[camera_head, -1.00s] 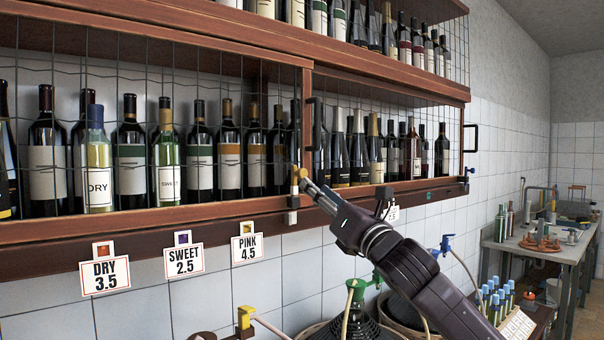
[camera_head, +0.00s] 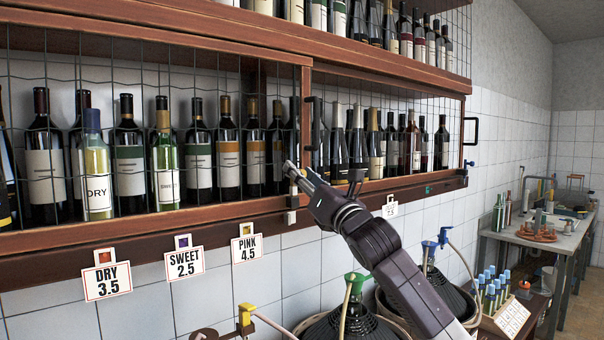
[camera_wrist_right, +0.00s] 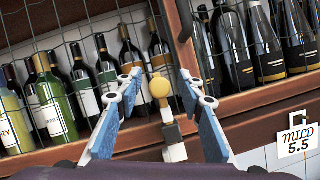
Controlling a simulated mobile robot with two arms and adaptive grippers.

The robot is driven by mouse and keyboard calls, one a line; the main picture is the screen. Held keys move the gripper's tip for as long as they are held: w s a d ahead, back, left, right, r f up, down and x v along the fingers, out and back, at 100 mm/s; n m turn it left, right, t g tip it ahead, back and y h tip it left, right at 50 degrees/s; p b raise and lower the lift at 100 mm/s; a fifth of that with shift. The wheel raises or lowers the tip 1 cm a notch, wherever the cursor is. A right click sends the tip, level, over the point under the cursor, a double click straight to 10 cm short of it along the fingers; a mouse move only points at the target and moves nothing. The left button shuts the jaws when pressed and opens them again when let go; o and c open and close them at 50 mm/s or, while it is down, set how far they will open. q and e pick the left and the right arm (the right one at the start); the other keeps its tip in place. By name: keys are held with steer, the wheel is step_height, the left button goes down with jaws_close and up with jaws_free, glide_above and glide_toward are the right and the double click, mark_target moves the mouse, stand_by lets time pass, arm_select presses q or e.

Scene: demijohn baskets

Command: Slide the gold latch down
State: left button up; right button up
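The gold latch (camera_wrist_right: 160,88) has a round gold knob above a pale and dark lower part, on the cabinet's front frame. In the right wrist view it stands between the two blue-padded fingers of my right gripper (camera_wrist_right: 160,80), which are open with a gap on each side of the knob. In the head view my right gripper (camera_head: 289,169) reaches from the lower right to the latch and hides its knob. The latch's pale lower end (camera_head: 291,217) shows below the wooden rail. My left gripper is not in view.
Wire-mesh doors with a black handle (camera_head: 313,124) front the bottle shelf (camera_head: 215,215). Price tags such as the PINK tag (camera_head: 247,248) hang below it. Demijohns in baskets (camera_head: 345,325) stand beneath my right arm. A table (camera_head: 560,237) stands at the right.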

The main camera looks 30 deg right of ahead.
mark_target(295, 184)
jaws_close()
step_height(295, 184, down, 4)
steer(key=shift+w+a+r+b, duration=0.15)
steer(key=shift+r+b, duration=0.1)
steer(key=shift+b, duration=0.55)
steer(key=shift+c, duration=1.3)
jaws_free()
steer(key=shift+o, duration=1.4)
steer(key=shift+d, duration=0.2)
steer(key=shift+s+a, duration=0.1)
steer(key=shift+s, duration=0.15)
